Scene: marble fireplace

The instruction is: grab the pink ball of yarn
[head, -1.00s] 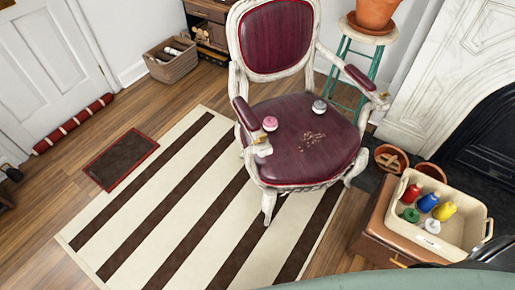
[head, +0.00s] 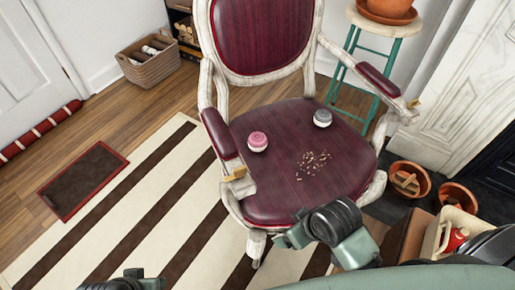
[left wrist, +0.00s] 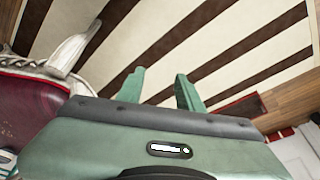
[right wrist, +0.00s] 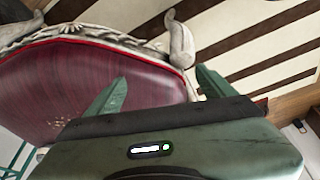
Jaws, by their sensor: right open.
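The pink ball of yarn (head: 257,141) rests on the left part of the dark red chair seat (head: 265,185), close to the left armrest. My right gripper (head: 288,239) is at the seat's front edge in the head view, apart from the ball and nearer to me. In the right wrist view its fingers (right wrist: 160,90) are spread and empty, with the seat beside them. My left gripper (left wrist: 160,90) has its fingers apart and empty over the striped rug. Only part of the left arm shows at the bottom of the head view. Neither wrist view shows the pink ball.
A grey ball of yarn (head: 322,118) sits right of the pink one, with crumbs (head: 312,165) in front. A green stool (head: 352,45), clay pots (head: 409,180) and a cream bin (head: 452,235) stand right.

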